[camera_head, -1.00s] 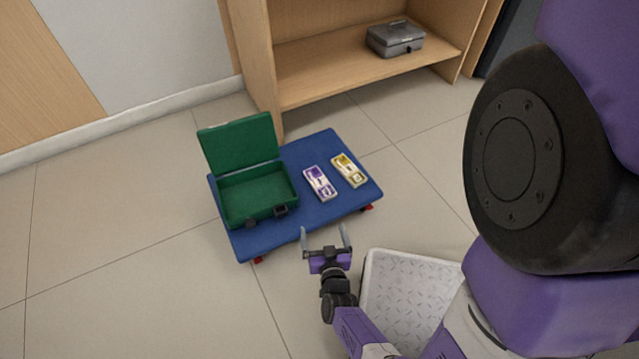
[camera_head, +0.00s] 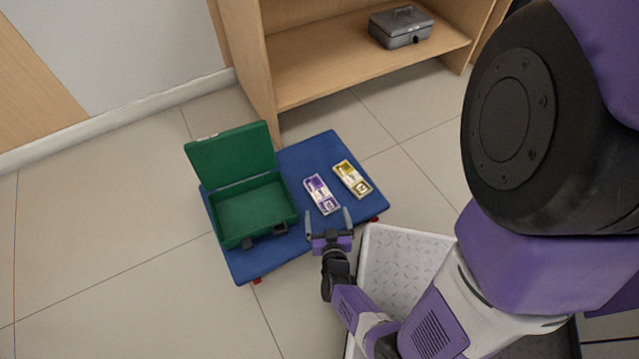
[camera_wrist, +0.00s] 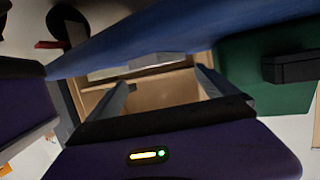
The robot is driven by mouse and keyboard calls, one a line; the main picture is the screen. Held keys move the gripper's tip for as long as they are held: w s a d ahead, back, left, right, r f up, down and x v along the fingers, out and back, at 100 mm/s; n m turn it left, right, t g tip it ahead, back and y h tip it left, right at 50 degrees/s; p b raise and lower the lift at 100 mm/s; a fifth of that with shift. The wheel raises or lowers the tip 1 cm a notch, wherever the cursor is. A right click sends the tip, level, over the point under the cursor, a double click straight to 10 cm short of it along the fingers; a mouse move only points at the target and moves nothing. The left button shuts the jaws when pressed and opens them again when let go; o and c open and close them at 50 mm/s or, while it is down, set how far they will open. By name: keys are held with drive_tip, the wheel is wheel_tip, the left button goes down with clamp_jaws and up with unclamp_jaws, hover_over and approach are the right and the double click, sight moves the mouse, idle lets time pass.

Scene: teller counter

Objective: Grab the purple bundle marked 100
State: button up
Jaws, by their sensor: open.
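The purple bundle (camera_head: 321,194) lies flat on the blue platform (camera_head: 240,264), right of the green box. It is purple and white; its number is too small to read. My gripper (camera_head: 328,220) is open and empty, just in front of the bundle's near end, its fingers pointing toward it. In the wrist view my gripper (camera_wrist: 160,90) shows two spread fingers with nothing between them. A pale bundle edge (camera_wrist: 157,60) shows on the blue platform beyond the fingers; I cannot tell which bundle it is.
A yellow bundle (camera_head: 352,179) lies to the right of the purple one. An open green box (camera_head: 252,212) with its lid raised stands on the platform's left. A wooden shelf (camera_head: 350,67) behind holds a grey cash box (camera_head: 401,27). Tiled floor is clear at left.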

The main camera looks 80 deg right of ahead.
sight(322, 196)
drive_tip(key=b+x, duration=0.3)
drive_tip(key=x, duration=0.5)
drive_tip(key=shift+w+d, duration=0.1)
drive_tip(key=shift+w, duration=0.05)
drive_tip(key=c, duration=1.9)
